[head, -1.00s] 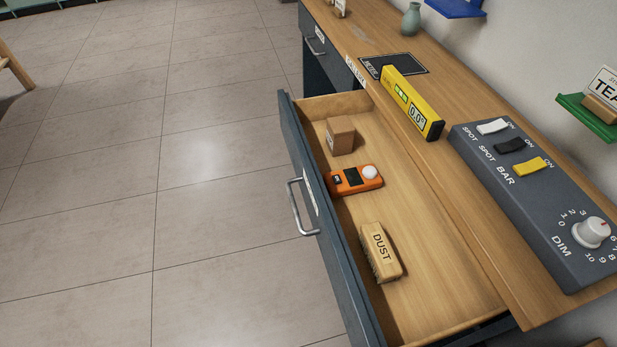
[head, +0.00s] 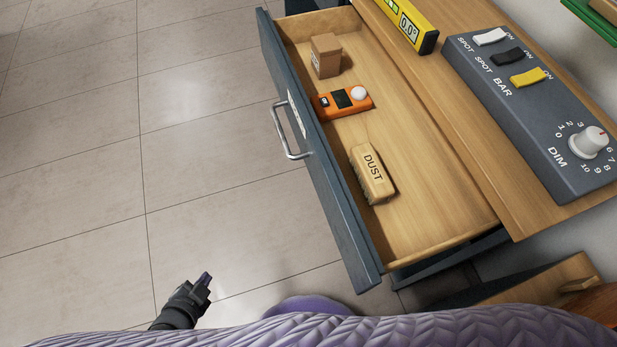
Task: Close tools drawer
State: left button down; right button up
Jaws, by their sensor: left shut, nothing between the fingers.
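The tools drawer (head: 480,233) stands pulled out from the wooden bench, with a dark blue-grey front (head: 325,190) and a metal bar handle (head: 287,132). In it lie a small brown box (head: 326,56), an orange meter with a white dome (head: 343,103) and a wooden brush marked DUST (head: 371,175). My left gripper (head: 205,283) is shut and empty at the lower left, over the floor. It is well apart from the drawer front and handle. My right gripper is not in view.
The bench top (head: 465,120) carries a yellow level (head: 402,22) and a grey switch panel with a dial (head: 535,105). Another wooden piece (head: 530,283) stands at the lower right. The tiled floor (head: 130,150) left of the drawer is clear.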

pick_arm(q)
jog(key=w+d+r+m+t+h+b, duration=0.2)
jog(key=w+d+r+m+t+h, duration=0.1)
jog(key=w+d+r+m+h, duration=0.35)
jog(key=m+g+h+b, duration=0.1)
jog(key=m+g+h, duration=0.7)
jog(key=m, duration=0.7)
send_near(328, 203)
jog(key=shift+m+h, duration=0.25)
jog(key=shift+h, duration=0.1)
jog(key=x, duration=0.2)
jog(key=b+x, duration=0.1)
jog(key=x, duration=0.1)
jog(key=f+b+x, duration=0.1)
jog(key=x, duration=0.1)
jog(key=shift+w+d, duration=0.1)
jog(key=shift+d, duration=0.2)
jog(key=shift+w+d+r, duration=0.1)
jog(key=shift+d, duration=0.25)
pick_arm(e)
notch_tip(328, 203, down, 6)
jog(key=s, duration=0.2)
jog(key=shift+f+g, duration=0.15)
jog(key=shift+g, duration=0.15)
